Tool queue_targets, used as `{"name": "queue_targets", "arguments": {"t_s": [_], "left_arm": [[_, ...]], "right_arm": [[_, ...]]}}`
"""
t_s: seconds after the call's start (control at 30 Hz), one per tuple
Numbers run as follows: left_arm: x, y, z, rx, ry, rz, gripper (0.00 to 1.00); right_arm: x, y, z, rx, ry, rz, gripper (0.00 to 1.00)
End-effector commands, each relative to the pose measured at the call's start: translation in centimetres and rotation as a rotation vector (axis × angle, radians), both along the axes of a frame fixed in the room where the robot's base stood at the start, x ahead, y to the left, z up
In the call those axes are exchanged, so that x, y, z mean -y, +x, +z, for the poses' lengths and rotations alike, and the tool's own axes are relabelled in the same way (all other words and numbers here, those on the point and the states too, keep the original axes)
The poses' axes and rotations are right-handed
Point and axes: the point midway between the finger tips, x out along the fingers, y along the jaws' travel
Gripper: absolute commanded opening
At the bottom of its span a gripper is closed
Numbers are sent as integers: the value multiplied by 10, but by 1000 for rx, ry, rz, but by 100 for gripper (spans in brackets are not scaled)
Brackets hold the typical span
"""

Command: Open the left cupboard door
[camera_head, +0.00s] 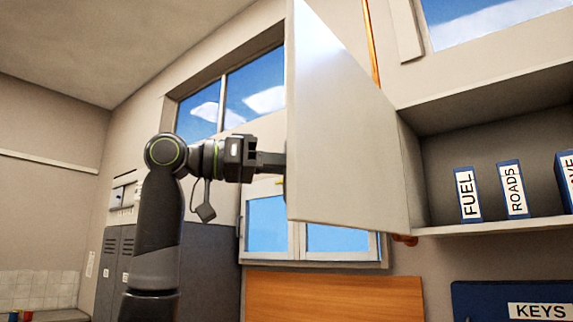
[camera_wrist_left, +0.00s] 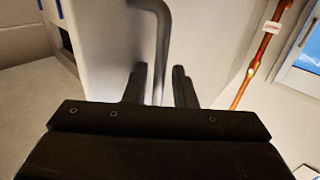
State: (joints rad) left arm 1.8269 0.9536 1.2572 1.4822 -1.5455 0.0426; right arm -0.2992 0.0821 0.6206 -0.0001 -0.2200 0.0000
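The left cupboard door (camera_head: 345,140) is swung well out from the cupboard (camera_head: 490,85), standing open to the left of the shelf. My left gripper (camera_head: 281,162) reaches the door's outer side near its free edge; the fingertips are partly hidden behind the door. In the left wrist view, the grey bar handle (camera_wrist_left: 161,45) on the door (camera_wrist_left: 105,40) runs down between the two fingers of my left gripper (camera_wrist_left: 159,88). A gap shows on each side of the bar, so the fingers are open around it. My right gripper is not in view.
Binders marked FUEL (camera_head: 467,195) and ROADS (camera_head: 513,190), plus another at the right edge, stand on the open shelf. A blue KEYS board (camera_head: 515,300) is below. Windows (camera_head: 268,225), an orange pipe (camera_wrist_left: 258,55) and grey lockers (camera_head: 117,255) are behind.

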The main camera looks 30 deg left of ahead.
Motion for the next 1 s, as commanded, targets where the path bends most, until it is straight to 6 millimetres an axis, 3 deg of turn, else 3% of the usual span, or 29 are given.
{"name": "queue_targets", "arguments": {"t_s": [0.27, 0.7, 1.0], "left_arm": [[-17, -15, -2, 1, -1, 3, 24], [-93, -88, 0, 2, -4, 2, 24], [-122, -116, 0, -1, -1, -1, 24]], "right_arm": [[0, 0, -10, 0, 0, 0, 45], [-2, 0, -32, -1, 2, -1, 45], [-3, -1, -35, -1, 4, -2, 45]]}}
